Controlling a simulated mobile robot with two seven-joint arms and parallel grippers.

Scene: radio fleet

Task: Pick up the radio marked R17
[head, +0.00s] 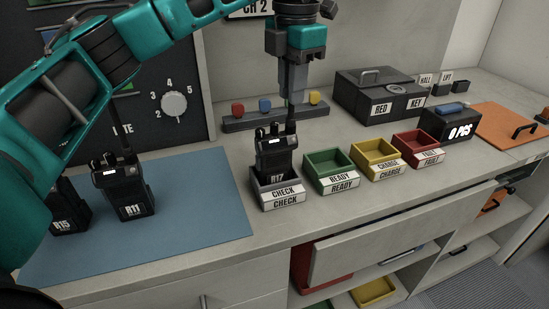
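The radio marked R17 (275,158) is black and stands upright in the grey CHECK tray (283,199), its antenna pointing up. Its label is partly hidden by the tray's front. My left gripper (292,97) points straight down above the radio, with its fingers at the upper part of the antenna. The fingers look close together, but I cannot tell whether they grip the antenna. My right gripper is not in view.
Radios R11 (126,191) and R15 (69,208) stand on the blue mat (195,212). Green (328,165), yellow (374,155) and red (418,145) trays line up right of CHECK. A bar with coloured knobs (252,122) lies behind. A drawer (400,240) is open below.

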